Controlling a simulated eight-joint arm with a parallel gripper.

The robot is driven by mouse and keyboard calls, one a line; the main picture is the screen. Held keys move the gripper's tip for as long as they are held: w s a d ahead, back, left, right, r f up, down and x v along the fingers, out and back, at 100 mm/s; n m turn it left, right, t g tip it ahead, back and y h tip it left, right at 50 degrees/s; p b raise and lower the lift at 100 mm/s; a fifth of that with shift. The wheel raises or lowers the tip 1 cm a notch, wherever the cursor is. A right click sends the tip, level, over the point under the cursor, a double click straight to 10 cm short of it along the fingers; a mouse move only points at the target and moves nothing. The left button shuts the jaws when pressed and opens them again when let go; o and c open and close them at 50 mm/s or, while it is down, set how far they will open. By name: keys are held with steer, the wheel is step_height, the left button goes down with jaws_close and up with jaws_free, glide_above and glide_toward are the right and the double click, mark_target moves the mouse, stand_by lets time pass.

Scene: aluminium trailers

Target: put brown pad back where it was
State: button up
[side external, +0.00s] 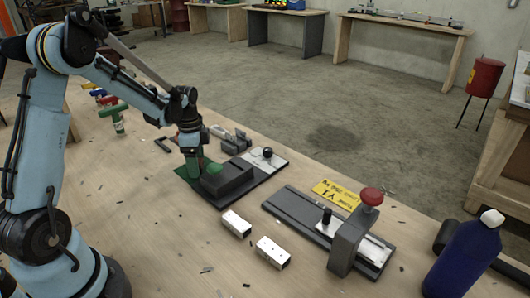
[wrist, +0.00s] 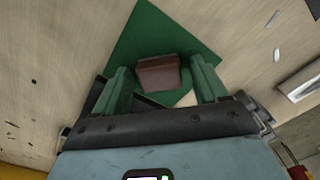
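The brown pad (wrist: 158,76) shows in the wrist view, lying over a green mat (wrist: 168,28), between the two green fingers of my gripper (wrist: 162,72). The fingers are wide apart, with a narrow gap showing on each side of the pad. I cannot tell how far below the fingertips the pad is. In the side view my gripper (side external: 200,166) is low over the green mat (side external: 184,173), beside a dark block (side external: 229,181). I cannot make out the brown pad in the side view.
Two pale metal pieces (side external: 237,223) (side external: 273,252) lie in front. A rail fixture with a red knob (side external: 372,196) and a blue bottle (side external: 463,258) stand at right. Small scraps are scattered over the bench.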

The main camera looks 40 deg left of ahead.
step_height(320, 180, up, 12)
steer(key=s+d+n+t, duration=0.3)
steer(key=s+d+n, duration=0.1)
steer(key=d, duration=0.5)
steer(key=s+d+r+n+t, duration=0.1)
steer(key=s+d+n+t, duration=0.3)
steer(key=d, duration=0.5)
steer(key=shift+s+d+r+n, duration=0.25)
steer(key=shift+s+r+n, duration=0.05)
steer(key=shift+s+n, duration=0.2)
